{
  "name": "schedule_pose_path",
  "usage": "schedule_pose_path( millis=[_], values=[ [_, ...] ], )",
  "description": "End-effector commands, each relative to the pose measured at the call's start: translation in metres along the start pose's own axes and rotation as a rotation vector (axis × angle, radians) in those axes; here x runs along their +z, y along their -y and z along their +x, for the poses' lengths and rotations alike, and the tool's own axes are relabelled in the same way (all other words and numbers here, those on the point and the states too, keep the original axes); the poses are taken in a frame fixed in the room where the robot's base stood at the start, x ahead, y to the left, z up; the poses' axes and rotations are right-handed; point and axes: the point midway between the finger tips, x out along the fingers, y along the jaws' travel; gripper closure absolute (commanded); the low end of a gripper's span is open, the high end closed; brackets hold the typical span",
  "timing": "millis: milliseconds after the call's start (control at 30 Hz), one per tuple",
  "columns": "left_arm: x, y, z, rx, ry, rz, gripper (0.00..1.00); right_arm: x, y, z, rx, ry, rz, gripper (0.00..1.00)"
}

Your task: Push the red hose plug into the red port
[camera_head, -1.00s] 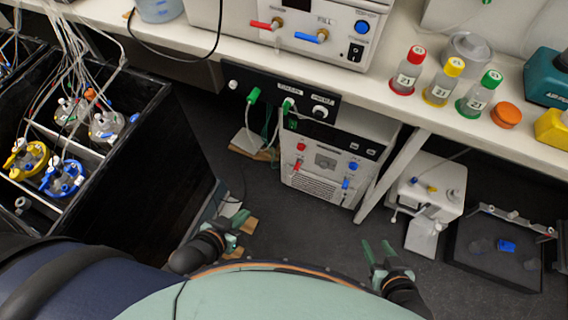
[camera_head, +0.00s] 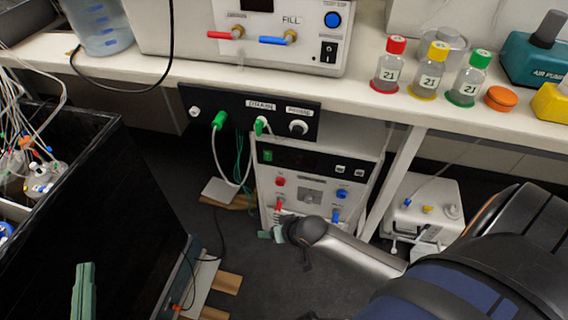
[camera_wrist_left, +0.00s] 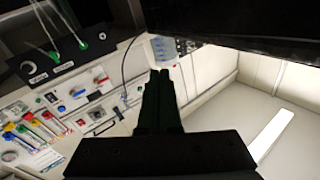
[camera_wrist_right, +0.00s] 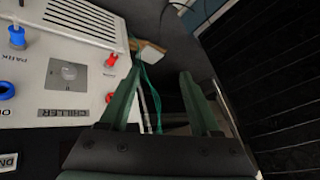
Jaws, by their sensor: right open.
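The red hose plug (camera_head: 278,205) sits low on the front of the white chiller (camera_head: 325,205). The red port (camera_head: 280,181) is a round red ring just above it. In the right wrist view the red plug (camera_wrist_right: 112,60) stands in the parking row beside the red port (camera_wrist_right: 110,97). My right gripper (camera_head: 272,233) is beside the lower left of the chiller front, just below the plug. Its fingers (camera_wrist_right: 161,72) are apart and empty, and the plug is outside them. My left gripper (camera_head: 84,266) is at the lower left; its fingers (camera_wrist_left: 160,72) are together with nothing seen between them.
A blue plug (camera_head: 336,215) and blue port (camera_head: 342,194) are to the right on the chiller. A black panel (camera_head: 240,112) with green connectors and hoses hangs above. A black crate (camera_head: 120,210) stands left. Several capped bottles (camera_head: 388,67) stand on the bench (camera_head: 350,98).

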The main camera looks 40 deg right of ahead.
Motion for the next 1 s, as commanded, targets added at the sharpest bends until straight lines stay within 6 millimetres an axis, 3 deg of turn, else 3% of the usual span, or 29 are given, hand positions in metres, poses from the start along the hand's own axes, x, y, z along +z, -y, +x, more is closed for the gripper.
schedule_pose_path(
  millis=[33,200,400,600,767,1000],
  values=[
    [0.005,-0.004,-0.001,0.007,-0.092,0.023,1.0,-0.003,-0.017,0.034,0.03,0.002,0.046,0.36],
    [-0.033,-0.014,-0.013,0.027,-0.378,0.093,1.0,-0.032,-0.057,0.08,0.141,0.013,0.243,0.36],
    [-0.067,-0.026,-0.04,0.05,-0.627,0.152,1.0,-0.062,-0.094,0.105,0.25,-0.005,0.438,0.36],
    [-0.082,-0.032,-0.056,0.061,-0.734,0.173,1.0,-0.077,-0.109,0.11,0.299,-0.018,0.53,0.36],
    [-0.076,-0.034,-0.058,0.067,-0.741,0.165,1.0,-0.076,-0.114,0.122,0.304,-0.018,0.542,0.36],
    [-0.043,-0.041,-0.058,0.084,-0.726,0.133,1.0,-0.072,-0.127,0.167,0.302,-0.019,0.539,0.36]
  ],
)
